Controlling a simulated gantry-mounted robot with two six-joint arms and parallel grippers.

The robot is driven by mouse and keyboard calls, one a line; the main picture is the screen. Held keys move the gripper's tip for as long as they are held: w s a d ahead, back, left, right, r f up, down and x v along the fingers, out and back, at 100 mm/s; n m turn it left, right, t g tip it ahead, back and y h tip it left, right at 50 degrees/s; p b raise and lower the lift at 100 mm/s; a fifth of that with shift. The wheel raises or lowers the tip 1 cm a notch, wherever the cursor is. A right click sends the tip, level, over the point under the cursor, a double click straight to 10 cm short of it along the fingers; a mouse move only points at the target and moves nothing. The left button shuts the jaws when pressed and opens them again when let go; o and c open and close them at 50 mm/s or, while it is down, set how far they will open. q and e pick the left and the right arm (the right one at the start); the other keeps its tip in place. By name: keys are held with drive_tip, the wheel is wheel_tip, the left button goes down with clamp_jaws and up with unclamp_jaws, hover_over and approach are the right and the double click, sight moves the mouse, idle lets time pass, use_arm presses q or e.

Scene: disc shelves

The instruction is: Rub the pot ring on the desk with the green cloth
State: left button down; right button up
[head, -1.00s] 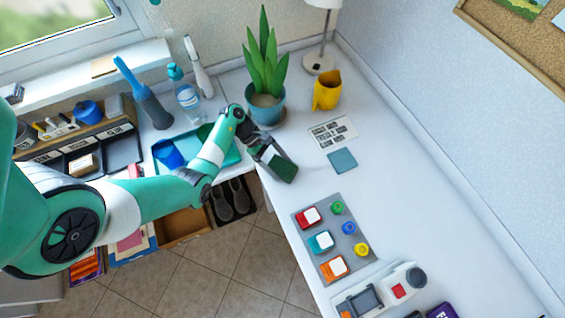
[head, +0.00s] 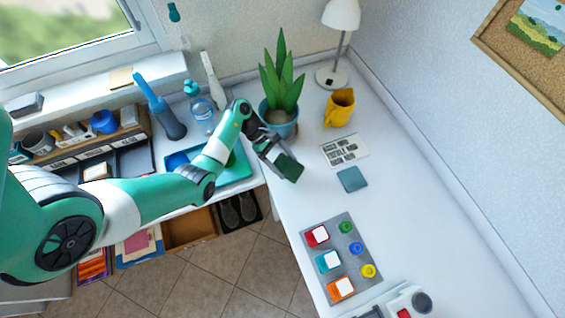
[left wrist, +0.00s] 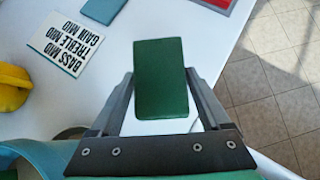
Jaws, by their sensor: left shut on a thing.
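My left gripper (head: 277,157) is shut on the green cloth (head: 290,168), a dark green folded pad, near the desk's (head: 420,215) left edge, in front of the potted plant (head: 280,115). In the left wrist view the cloth (left wrist: 160,78) sits between the two fingers (left wrist: 160,105). I cannot tell whether it touches the desk. The pot ring cannot be made out in either view; the cloth and gripper cover part of the desk there. My right gripper is not in view.
A yellow mug (head: 339,108), a lettered card (head: 345,150) and a teal square (head: 352,180) lie right of the cloth. A grey board with coloured pieces (head: 327,240) is nearer. A lamp (head: 332,76) stands behind. The desk's right side is clear.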

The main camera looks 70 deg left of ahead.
use_arm(q)
drive_tip(key=shift+r+p, duration=0.8)
drive_tip(key=shift+r, duration=0.45)
